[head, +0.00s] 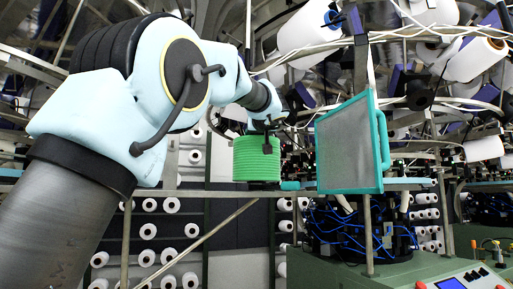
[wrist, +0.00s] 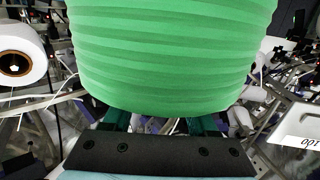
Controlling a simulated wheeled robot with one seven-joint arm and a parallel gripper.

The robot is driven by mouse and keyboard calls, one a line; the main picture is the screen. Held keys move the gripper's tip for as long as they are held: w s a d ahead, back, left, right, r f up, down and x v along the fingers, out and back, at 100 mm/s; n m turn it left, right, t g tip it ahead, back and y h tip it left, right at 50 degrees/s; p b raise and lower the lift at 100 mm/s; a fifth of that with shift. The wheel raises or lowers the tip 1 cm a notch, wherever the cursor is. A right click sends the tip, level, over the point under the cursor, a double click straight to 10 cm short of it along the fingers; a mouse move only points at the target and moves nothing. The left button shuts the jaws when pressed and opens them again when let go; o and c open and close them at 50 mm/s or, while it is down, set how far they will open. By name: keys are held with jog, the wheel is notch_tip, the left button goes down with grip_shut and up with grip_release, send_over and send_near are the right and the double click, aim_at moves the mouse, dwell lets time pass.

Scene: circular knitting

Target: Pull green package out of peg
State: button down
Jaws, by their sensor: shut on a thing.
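The green package (head: 257,159) is a ribbed green yarn cylinder near the middle of the head view, below the end of my arm. In the wrist view the green package (wrist: 170,50) fills the upper middle, close in front of my gripper (wrist: 155,122). My gripper's dark green fingers reach under the package's lower edge, and their tips are hidden behind it. The gripper is shut on the package. A teal stub (head: 290,185) shows just right of the package's base in the head view. I cannot tell whether the peg is still inside the package.
A teal-framed grey panel (head: 348,146) stands close to the right of the package. White yarn cones (head: 310,34) hang at the upper right, and another cone (wrist: 22,58) is at the left in the wrist view. A metal rail (head: 215,193) and a green machine base (head: 400,270) lie below.

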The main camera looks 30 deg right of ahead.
notch_tip(320, 180, up, 12)
jog(key=shift+f+p, duration=0.1)
jog(key=shift+p, duration=0.6)
jog(key=r+b+v, duration=0.2)
jog(key=b+v, duration=0.4)
jog(key=v, duration=1.2)
jog(key=shift+r, duration=0.3)
jog(key=shift+r+p, duration=1.4)
jog(key=shift+p, duration=0.1)
jog(key=shift+r+p, duration=1.45)
